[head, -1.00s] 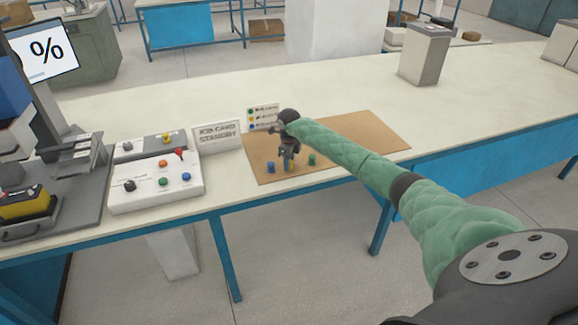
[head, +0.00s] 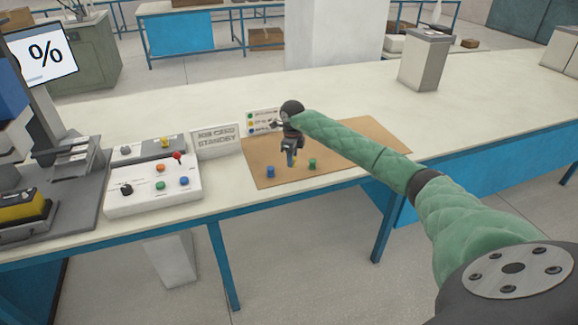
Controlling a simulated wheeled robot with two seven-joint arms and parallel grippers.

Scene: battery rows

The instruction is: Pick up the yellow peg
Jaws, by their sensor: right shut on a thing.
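My right gripper (head: 291,161) is over the brown mat (head: 365,140), fingers pointing down. It is shut on the yellow peg (head: 295,156), of which only a small yellow patch shows between the dark fingers. Whether the peg is clear of the mat is hard to tell at this size. A blue peg (head: 270,172) stands on the mat to the left of the gripper, and a green peg (head: 312,164) stands to its right. Both are apart from the fingers. My left gripper is not in the view.
A white control box (head: 150,198) with buttons is to the left. A grey bin (head: 425,60) stands at the back right. The table (head: 340,88) behind the mat is clear.

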